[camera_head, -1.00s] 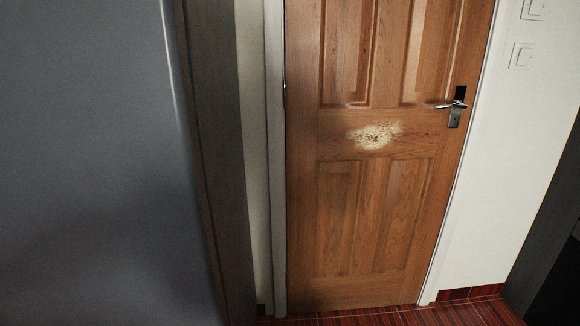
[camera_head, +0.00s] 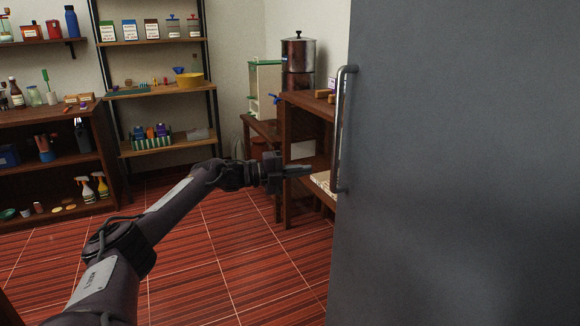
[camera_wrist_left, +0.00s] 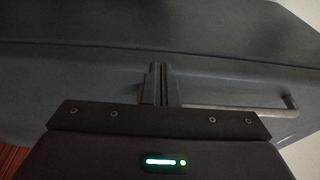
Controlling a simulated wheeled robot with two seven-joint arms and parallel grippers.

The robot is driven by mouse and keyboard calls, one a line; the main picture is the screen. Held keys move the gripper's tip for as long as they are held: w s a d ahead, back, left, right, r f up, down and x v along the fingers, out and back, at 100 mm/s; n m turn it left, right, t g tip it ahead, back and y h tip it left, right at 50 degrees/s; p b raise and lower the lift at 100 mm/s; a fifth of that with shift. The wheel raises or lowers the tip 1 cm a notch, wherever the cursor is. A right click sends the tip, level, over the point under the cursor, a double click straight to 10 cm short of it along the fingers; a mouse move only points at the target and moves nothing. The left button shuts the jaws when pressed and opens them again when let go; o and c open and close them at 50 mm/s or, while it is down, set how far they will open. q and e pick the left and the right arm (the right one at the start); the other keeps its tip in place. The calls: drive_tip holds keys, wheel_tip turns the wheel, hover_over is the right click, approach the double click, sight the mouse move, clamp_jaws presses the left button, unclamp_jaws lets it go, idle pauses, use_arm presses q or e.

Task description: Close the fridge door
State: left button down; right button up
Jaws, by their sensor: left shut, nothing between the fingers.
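The fridge door (camera_head: 460,170) is a tall, flat grey panel filling the right of the head view. Its upright metal handle (camera_head: 341,125) is at the left edge. My left gripper (camera_head: 303,170) is shut and empty, pointing right toward the handle's lower part. In the left wrist view, the shut fingers (camera_wrist_left: 162,83) are in front of the grey door surface (camera_wrist_left: 90,75), with the handle (camera_wrist_left: 240,107) to their right. I cannot tell whether the fingers touch the door, or how far it stands open. My right gripper is out of view.
A wooden table (camera_head: 305,100) with a metal pot (camera_head: 298,53) stands behind the gripper. A metal-framed shelf (camera_head: 150,93) and a low wooden shelf unit (camera_head: 55,110) with bottles line the back left. The red tiled floor (camera_head: 210,250) is clear in front of them.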

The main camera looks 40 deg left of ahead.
use_arm(q)
drive_tip(key=shift+w+a, duration=0.2)
drive_tip(key=shift+a, duration=1.05)
drive_tip(key=shift+w+a, duration=0.2)
drive_tip(key=shift+a, duration=1)
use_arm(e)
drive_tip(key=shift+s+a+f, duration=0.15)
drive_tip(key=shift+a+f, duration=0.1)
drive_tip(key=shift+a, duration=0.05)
use_arm(q)
drive_tip(key=shift+s+a+f, duration=0.1)
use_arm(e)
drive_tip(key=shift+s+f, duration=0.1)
